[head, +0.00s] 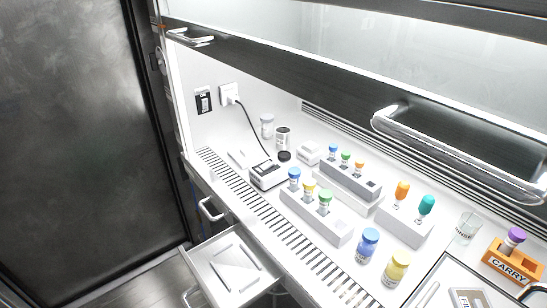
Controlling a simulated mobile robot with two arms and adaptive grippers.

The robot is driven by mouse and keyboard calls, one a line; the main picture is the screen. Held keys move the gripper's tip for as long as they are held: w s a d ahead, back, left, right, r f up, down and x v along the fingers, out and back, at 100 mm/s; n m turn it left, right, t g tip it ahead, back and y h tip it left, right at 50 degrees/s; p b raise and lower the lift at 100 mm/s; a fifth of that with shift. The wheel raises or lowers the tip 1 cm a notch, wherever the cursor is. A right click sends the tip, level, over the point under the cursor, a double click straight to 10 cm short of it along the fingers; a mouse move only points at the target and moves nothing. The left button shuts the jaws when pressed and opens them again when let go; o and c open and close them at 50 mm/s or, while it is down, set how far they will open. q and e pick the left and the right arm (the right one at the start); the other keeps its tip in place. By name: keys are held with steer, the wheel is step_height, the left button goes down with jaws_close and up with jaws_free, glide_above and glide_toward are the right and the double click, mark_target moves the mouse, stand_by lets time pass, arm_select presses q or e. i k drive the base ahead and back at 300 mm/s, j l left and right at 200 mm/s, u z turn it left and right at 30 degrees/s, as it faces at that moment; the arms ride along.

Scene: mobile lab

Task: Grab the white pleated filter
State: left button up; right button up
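I cannot clearly make out a white pleated filter. A flat pale square piece with crease-like lines (238,270) lies in the open drawer (206,247) at the lower left; it may be the filter, but pleats are not plain. A small flat white piece (239,159) also lies on the worktop by the left wall, too small to identify. Neither of my grippers is in view.
The white cabinet worktop (345,262) holds vial racks (318,218), a small scale-like device (267,175), loose blue (367,246) and yellow (396,269) bottles, a glass beaker (467,229) and an orange carrier (512,262). The raised sash (330,95) hangs above. The open drawer juts out over the floor.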

mark_target(244, 156)
steer(key=j+z, duration=0.25)
steer(key=z, duration=0.15)
steer(key=i+j+z, duration=0.1)
steer(key=j+z, duration=0.45)
steer(key=z, duration=0.3)
steer(key=j+z, duration=0.25)
steer(key=z, duration=0.15)
steer(key=k, duration=0.05)
